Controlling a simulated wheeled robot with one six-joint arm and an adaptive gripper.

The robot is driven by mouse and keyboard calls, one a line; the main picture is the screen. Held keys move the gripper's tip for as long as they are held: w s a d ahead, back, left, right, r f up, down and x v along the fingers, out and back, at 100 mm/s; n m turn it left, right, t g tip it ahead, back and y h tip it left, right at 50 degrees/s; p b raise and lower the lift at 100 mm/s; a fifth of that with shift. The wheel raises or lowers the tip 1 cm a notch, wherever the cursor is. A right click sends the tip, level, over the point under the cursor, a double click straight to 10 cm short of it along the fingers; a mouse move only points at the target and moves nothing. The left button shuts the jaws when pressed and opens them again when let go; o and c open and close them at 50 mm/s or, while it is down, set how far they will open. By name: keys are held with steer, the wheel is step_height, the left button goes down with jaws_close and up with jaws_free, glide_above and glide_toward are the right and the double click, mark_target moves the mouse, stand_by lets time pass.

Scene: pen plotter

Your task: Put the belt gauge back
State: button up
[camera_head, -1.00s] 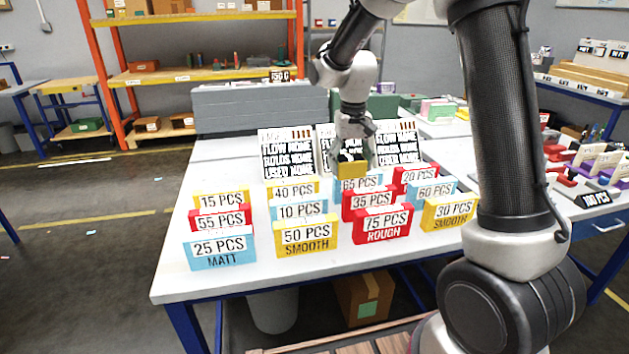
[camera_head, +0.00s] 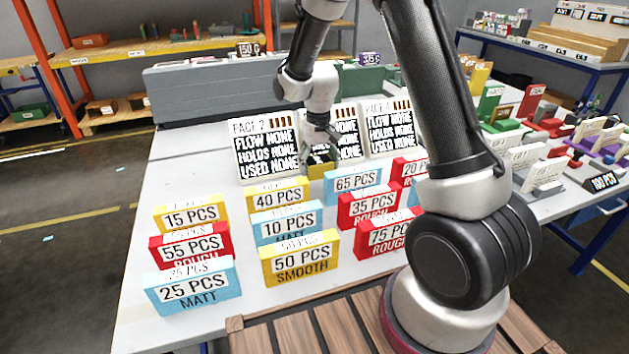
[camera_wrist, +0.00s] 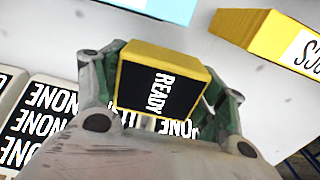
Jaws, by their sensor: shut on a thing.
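A small yellow device with a black face reading READY, which looks to be the belt gauge (camera_wrist: 160,82), is between the fingers of my gripper (camera_wrist: 160,90) in the wrist view. The fingers are shut on its two sides. In the head view my gripper (camera_head: 321,150) holds the gauge (camera_head: 322,171) low over the white table, in front of the middle black-and-white sign. I cannot tell whether the gauge touches the table. No label naming it is visible.
Three signs (camera_head: 265,150) stand behind the gripper. Rows of coloured cards, such as a yellow 40 PCS (camera_head: 278,197) and a blue 65 PCS (camera_head: 352,181), stand close in front. A long grey block (camera_head: 215,92) lies at the back. The table's left strip is clear.

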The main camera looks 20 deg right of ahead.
mark_target(318, 189)
steer(key=shift+f, duration=2.6)
steer(key=shift+f, duration=0.1)
steer(key=o, duration=1.2)
